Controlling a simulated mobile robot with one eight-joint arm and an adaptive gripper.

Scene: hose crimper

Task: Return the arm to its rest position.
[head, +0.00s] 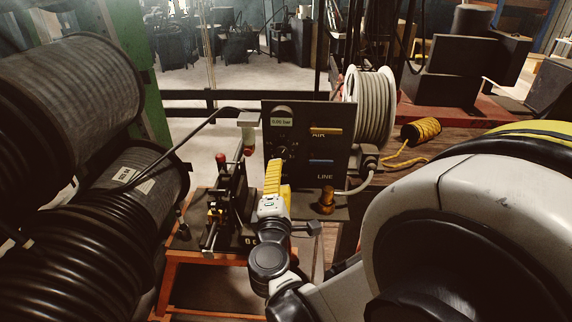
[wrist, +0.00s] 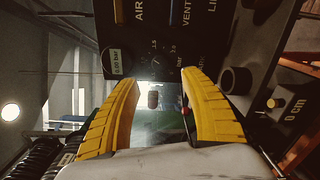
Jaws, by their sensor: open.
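My gripper (head: 273,168) has yellow ribbed fingers and stands upright in front of the black control panel (head: 338,143) in the head view. In the wrist view, my gripper (wrist: 160,80) is open, its two fingers curving apart with nothing held between them. The panel fills the space beyond the fingertips, with its "0.00 bar" readout (wrist: 115,62) at the left and a dial below the lettering. My arm comes in from the lower right of the head view. I cannot tell the exact gap between fingertips and panel.
A black crimping machine (head: 228,205) with red knobs stands close left of my gripper on an orange-framed bench (head: 172,268). A brass fitting (head: 327,197) stands to the right. Large hose reels (head: 75,85) crowd the left. A pale hose reel (head: 371,105) and yellow coil (head: 421,131) lie behind.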

